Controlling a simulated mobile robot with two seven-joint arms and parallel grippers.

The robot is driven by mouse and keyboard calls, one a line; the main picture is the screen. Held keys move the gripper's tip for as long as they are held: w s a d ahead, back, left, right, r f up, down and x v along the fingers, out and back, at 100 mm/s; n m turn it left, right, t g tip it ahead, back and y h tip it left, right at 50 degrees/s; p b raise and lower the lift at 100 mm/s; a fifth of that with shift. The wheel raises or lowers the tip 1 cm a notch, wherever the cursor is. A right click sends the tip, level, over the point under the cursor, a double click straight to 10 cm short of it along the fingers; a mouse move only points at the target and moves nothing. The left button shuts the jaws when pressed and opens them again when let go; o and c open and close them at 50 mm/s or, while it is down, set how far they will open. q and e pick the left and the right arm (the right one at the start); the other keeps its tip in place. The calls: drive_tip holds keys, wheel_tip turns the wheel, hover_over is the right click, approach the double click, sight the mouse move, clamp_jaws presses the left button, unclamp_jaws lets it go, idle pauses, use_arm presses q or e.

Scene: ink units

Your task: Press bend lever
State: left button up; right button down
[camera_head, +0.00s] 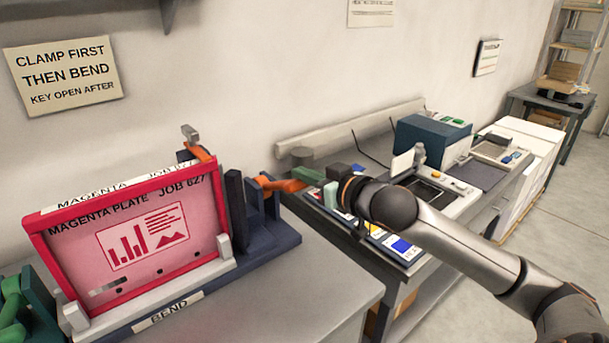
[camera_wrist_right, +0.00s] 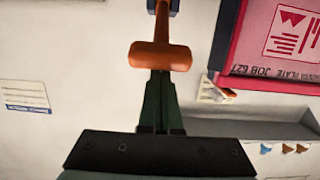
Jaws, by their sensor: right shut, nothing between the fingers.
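The bend unit stands at the left in the head view, with a "BEND" label (camera_head: 168,312) on its front. A magenta plate (camera_head: 150,235) marked JOB 627 stands upright in its red frame. An orange bend lever (camera_head: 282,185) sticks out from the dark blue bracket (camera_head: 258,205) on its right side. The lever's crossbar handle (camera_wrist_right: 160,57) also shows in the right wrist view. My right gripper (camera_head: 309,176) is shut and empty, its green fingers (camera_wrist_right: 161,98) pointing at that handle. The tips are at or very near it; I cannot tell whether they touch. My left gripper is out of view.
A second orange arm with a grey tip (camera_head: 191,134) rises behind the plate. A green lever (camera_head: 13,305) shows at the left edge. A wall sign (camera_head: 65,75) reads "clamp first then bend". A console (camera_head: 440,195) and white cabinets stand to the right.

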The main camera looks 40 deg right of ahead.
use_arm(q)
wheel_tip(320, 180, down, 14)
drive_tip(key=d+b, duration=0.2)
drive_tip(key=b, duration=1.6)
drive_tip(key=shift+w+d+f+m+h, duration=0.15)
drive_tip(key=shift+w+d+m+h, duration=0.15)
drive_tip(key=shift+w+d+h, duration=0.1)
use_arm(e)
drive_tip(key=s+f+t, duration=0.3)
drive_tip(key=f+t, duration=0.2)
drive_tip(key=f, duration=0.5)
drive_tip(key=shift+s+d+f+t, duration=0.15)
drive_tip(key=shift+s+f+t, duration=0.2)
drive_tip(key=shift+t, duration=0.05)
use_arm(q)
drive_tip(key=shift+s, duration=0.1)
